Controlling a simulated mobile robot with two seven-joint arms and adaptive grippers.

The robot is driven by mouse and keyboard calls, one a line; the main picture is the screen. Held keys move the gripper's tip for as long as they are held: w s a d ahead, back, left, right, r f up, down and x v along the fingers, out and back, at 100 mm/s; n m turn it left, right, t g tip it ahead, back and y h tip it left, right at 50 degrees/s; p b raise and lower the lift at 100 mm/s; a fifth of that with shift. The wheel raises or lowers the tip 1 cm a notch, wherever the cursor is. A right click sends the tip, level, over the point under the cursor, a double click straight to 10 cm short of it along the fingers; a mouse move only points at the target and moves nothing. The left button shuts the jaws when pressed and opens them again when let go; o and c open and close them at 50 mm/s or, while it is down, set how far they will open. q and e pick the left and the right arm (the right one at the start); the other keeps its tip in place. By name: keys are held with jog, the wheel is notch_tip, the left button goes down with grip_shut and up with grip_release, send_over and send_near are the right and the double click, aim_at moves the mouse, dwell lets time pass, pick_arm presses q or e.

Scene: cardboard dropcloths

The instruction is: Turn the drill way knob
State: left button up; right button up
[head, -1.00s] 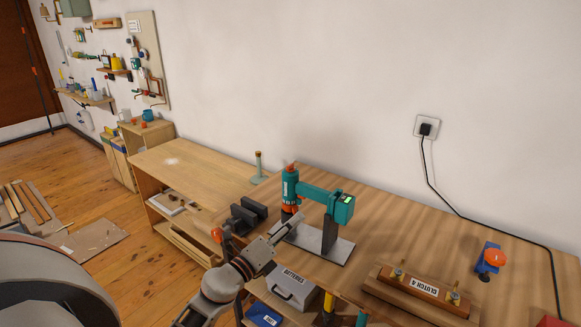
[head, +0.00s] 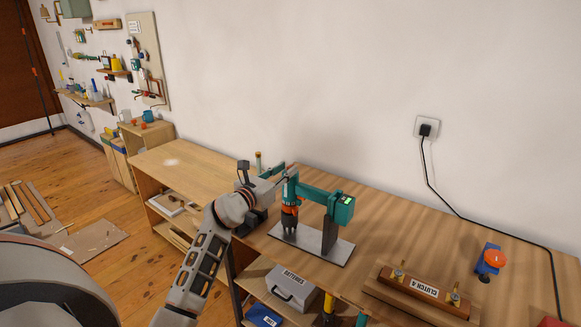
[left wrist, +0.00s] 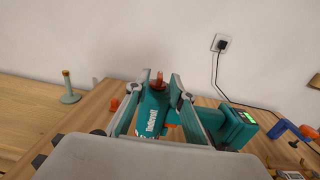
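The teal drill (head: 290,190) stands upright in its stand on the workbench, with its chuck pointing down. A small orange-red knob (left wrist: 158,78) sits on top of the drill in the left wrist view. My left gripper (head: 287,172) is at the drill's top in the head view, and partly hides it. In the left wrist view its two fingers (left wrist: 155,83) are spread apart, one on each side of the knob and drill top. I cannot tell whether either finger touches the drill. My right gripper is not in view.
The stand's grey base plate (head: 310,243) lies on the bench. A "CLUTCH 4" block (head: 424,290) and a blue piece with an orange knob (head: 491,259) are to the right. A black cable runs from the wall socket (head: 427,127). A grey batteries case (head: 291,288) sits below.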

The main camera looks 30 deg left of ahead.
aim_at(290, 165)
pick_arm(q)
jog(key=shift+w+d, duration=0.1)
jog(key=shift+w, duration=1.6)
grip_shut()
